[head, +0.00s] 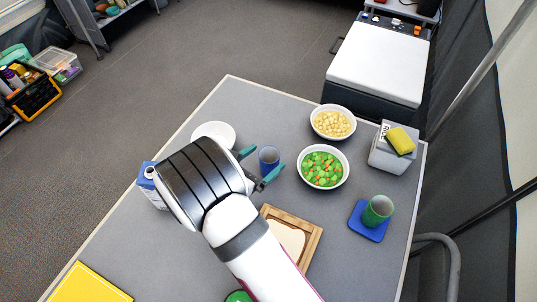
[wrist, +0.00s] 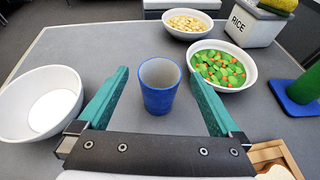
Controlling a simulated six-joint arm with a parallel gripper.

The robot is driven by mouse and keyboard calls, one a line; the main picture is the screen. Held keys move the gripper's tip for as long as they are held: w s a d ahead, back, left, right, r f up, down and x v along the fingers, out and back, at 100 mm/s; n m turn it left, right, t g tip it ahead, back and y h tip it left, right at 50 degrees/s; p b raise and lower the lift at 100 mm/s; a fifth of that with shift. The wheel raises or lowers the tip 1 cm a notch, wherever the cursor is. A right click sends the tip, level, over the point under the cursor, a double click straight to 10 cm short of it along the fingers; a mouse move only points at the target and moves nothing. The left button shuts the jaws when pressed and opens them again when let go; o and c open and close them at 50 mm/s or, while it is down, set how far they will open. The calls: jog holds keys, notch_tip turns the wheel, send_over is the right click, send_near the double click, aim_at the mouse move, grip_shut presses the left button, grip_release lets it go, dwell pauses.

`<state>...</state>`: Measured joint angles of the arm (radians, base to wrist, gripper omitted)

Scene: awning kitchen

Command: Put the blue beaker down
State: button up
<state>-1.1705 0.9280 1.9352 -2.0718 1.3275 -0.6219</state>
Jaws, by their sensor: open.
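The blue beaker (head: 268,160) stands upright on the grey table (head: 235,107) in the head view. In the wrist view the beaker (wrist: 159,92) is between the two teal fingers, with a gap on each side, and its open top shows an empty inside. My gripper (head: 258,168) is open around the beaker and not visibly touching it. The fingers (wrist: 160,85) also show wide apart in the wrist view.
A white bowl (wrist: 22,85) is close left of my gripper. A bowl of green and orange vegetables (head: 322,167) is close right. A bowl of chickpeas (head: 332,107), a rice box (head: 383,156), a green cup (head: 377,211) on a blue coaster (head: 357,224) and a wooden board (head: 309,255) stand around.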

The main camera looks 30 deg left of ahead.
jog(key=v, duration=0.9)
jog(key=d+r+m+g+h, duration=0.2)
jog(key=d+r+m+g, duration=0.1)
jog(key=d+m, duration=0.5)
jog(key=d+r+m+g+h, duration=0.25)
jog(key=d+m+g, duration=0.2)
jog(key=d, duration=0.55)
jog(key=d+r+m+g+h, duration=0.2)
jog(key=d+r+m+g, duration=0.1)
jog(key=d+m, duration=0.45)
jog(key=s+d+r+m+g+y, duration=0.1)
jog(key=s+m+y, duration=0.4)
jog(key=s+m, duration=0.2)
jog(key=s+d+r+m+g+y, duration=0.1)
jog(key=s+m+y, duration=0.4)
jog(key=m, duration=0.7)
jog(key=shift+s+d+r+g, duration=0.3)
jog(key=shift+s+r+g, duration=0.15)
jog(key=shift+s, duration=0.4)
